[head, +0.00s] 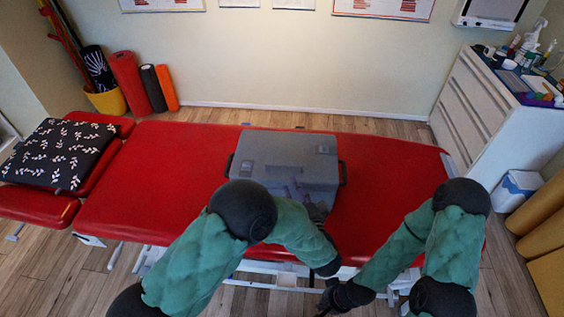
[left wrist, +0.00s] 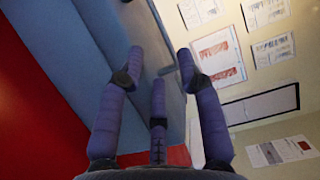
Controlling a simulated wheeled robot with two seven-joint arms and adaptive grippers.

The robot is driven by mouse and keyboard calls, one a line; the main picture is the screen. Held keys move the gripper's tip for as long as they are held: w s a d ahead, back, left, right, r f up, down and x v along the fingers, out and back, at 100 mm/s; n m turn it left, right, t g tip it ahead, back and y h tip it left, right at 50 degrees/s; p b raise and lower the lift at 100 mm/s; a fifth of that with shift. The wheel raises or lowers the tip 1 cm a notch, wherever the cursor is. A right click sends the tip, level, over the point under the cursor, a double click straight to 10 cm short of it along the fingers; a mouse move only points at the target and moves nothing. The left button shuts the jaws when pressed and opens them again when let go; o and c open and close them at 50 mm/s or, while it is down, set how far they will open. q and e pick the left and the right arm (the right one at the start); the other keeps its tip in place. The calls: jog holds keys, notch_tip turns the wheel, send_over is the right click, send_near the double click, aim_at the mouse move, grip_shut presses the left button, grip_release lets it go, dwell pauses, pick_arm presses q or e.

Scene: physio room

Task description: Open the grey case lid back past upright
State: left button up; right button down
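The grey case (head: 285,155) sits on the red treatment table, and its lid looks closed in the head view. A dark handle shows at each side. My left gripper (head: 293,190) is over the near part of the case, its purple fingers pointing toward the lid. In the left wrist view the fingers (left wrist: 163,75) are spread with nothing between them, and the blue-grey case (left wrist: 75,50) fills the upper left. Whether a finger touches the case I cannot tell. My right gripper (head: 328,300) is low at the table's near side, away from the case; its fingers are unclear.
The red table (head: 150,185) is clear to the left and right of the case. A patterned black cushion (head: 58,153) lies at its left end. A white drawer cabinet (head: 480,105) with bottles on top stands at right. Foam rollers (head: 130,80) stand by the back wall.

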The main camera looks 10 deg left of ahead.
aim_at(284, 163)
pick_arm(q)
jog(key=b+x, duration=0.3)
jog(key=x, duration=0.6)
jog(key=shift+w+a+f, duration=0.1)
jog(key=shift+w+a, duration=0.05)
jog(key=shift+w, duration=0.1)
jog(key=shift+w+a, duration=0.2)
jog(key=shift+w, duration=0.25)
grip_shut()
